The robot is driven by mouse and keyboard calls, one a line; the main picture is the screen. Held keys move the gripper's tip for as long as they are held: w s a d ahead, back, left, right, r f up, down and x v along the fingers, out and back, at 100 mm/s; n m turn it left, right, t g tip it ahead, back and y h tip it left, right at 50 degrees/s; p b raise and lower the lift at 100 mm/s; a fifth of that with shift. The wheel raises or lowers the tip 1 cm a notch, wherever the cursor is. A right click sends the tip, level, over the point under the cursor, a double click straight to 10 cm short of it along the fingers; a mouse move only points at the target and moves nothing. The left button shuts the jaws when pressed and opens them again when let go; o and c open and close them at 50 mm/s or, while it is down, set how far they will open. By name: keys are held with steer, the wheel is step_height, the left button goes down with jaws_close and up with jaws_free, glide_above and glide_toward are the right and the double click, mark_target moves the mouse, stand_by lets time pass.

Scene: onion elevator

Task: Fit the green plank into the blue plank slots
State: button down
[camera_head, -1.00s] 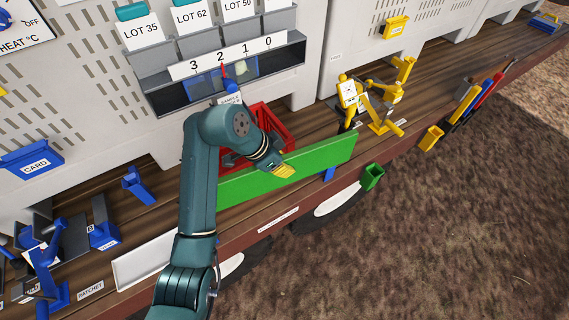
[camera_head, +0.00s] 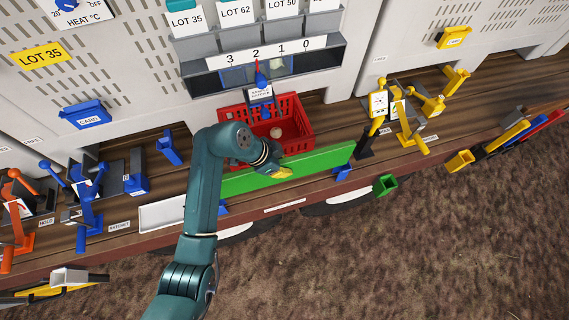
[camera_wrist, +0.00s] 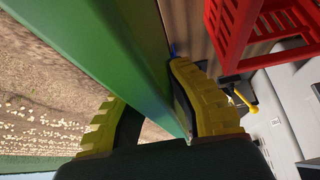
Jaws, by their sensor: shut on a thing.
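The long green plank (camera_head: 320,161) stands on edge along the front of the wooden deck, in front of the red crate. My gripper (camera_head: 281,173), with yellow fingers, is shut on its upper edge near the middle. In the wrist view the green plank (camera_wrist: 120,50) runs between the two yellow fingers (camera_wrist: 160,122). One blue slot (camera_head: 341,173) shows below the plank's right end, and another blue slot (camera_head: 222,208) shows by its left end, beside my arm. I cannot tell whether the plank sits in the slots or just above them. My arm hides the plank's left part.
The red crate (camera_head: 300,125) with a pale round item stands behind the plank, below the numbered chute (camera_head: 265,65). A yellow jointed device (camera_head: 405,115) stands on the right. A green holder (camera_head: 385,185) hangs on the deck edge. A white tray (camera_head: 162,212) lies left of my arm.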

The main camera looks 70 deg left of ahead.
steer(key=shift+f+b, duration=3.5)
steer(key=shift+f, duration=1.95)
steer(key=c, duration=1.1)
jaws_free()
steer(key=shift+f, duration=0.1)
steer(key=v, duration=1.2)
steer(key=shift+a, duration=0.1)
